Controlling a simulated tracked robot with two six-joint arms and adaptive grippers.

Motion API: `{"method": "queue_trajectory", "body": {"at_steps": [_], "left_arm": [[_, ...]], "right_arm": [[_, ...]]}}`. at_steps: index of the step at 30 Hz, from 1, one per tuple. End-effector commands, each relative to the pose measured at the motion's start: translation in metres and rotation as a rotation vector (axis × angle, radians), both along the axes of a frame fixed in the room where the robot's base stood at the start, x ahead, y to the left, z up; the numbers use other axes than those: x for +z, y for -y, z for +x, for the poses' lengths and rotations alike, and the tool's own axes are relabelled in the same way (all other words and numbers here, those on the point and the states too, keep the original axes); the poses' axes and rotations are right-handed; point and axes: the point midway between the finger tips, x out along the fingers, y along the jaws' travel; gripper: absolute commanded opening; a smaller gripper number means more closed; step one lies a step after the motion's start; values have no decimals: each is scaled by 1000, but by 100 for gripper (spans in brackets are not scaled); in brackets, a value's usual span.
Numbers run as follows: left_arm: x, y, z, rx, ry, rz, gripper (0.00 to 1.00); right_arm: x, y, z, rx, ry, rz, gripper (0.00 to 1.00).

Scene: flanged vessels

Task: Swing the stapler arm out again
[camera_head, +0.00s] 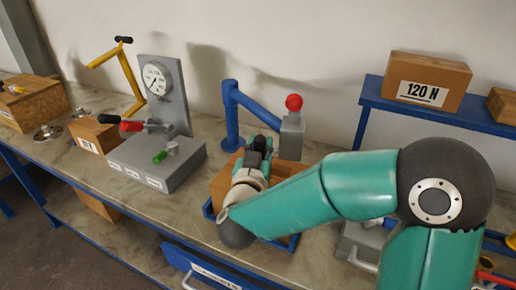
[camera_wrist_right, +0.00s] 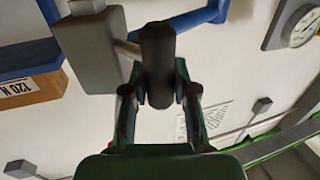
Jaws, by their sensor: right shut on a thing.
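The stapler arm (camera_head: 262,115) is a blue bar reaching right from a blue post (camera_head: 231,120) at the back of the bench. At its end hangs a grey head (camera_head: 292,140) with a red knob (camera_head: 293,102) on top. My right gripper (camera_head: 260,146) is just left of the head. In the right wrist view it (camera_wrist_right: 158,92) is shut on a dark upright handle (camera_wrist_right: 157,60), which a short rod joins to the grey head (camera_wrist_right: 92,48). The blue arm (camera_wrist_right: 175,20) shows behind the handle. My left gripper is not in view.
A cardboard box (camera_head: 222,184) stands in a blue tray (camera_head: 208,212) below the head, partly hidden by my right arm. A grey gauge fixture (camera_head: 160,172) stands to the left. A blue shelf (camera_head: 440,117) with a "120 N" box (camera_head: 427,80) is at right.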

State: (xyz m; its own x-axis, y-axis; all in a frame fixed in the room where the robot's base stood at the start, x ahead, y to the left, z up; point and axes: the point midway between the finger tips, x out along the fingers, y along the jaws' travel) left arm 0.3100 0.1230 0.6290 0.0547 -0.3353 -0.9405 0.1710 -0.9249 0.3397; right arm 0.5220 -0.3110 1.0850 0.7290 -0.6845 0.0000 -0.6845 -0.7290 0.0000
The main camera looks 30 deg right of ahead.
Motion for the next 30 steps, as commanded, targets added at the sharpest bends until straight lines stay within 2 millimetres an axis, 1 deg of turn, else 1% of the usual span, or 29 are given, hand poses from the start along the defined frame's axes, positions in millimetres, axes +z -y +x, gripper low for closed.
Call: {"method": "queue_trajectory", "body": {"at_steps": [6, 7, 11, 19, 23, 26, 30], "left_arm": [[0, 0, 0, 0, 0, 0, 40], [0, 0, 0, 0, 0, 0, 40], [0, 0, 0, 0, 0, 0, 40], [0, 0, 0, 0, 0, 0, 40], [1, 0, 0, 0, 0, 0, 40], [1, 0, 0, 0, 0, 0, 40], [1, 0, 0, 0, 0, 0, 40]], "right_arm": [[0, 1, 0, -4, -1, -1, 0], [0, 1, 0, -4, -1, -1, 32], [0, 1, 0, -2, -1, -1, 53], [0, -1, 1, 1, -1, 0, 53], [0, -4, -2, 3, -1, 0, 53], [0, -11, -9, 5, -1, 1, 53], [0, -29, -26, 9, -1, 0, 53]]}}
